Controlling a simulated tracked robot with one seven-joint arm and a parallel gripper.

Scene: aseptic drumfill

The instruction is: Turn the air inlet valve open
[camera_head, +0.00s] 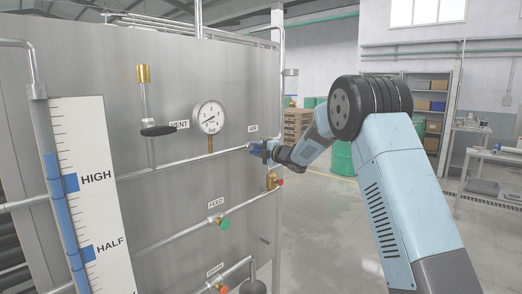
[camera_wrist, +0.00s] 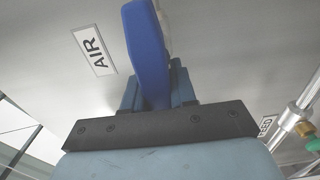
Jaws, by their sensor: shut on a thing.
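The air inlet valve's blue lever handle (camera_wrist: 148,50) stands between my fingers in the wrist view. My gripper (camera_wrist: 157,92) is shut on it, with one dark blue finger on each side. The AIR label (camera_wrist: 94,50) is on the steel panel to the left of the handle. In the head view my gripper (camera_head: 263,151) is at the right end of a horizontal pipe, just below the AIR label (camera_head: 252,128). The valve body is mostly hidden there by my gripper.
A pressure gauge (camera_head: 209,117) and a black vent handle (camera_head: 158,130) sit left of my gripper. A brass fitting with a red end (camera_head: 273,182) is close below. The green feed handle (camera_head: 225,224) is lower. Open floor (camera_head: 320,220) lies right of the panel.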

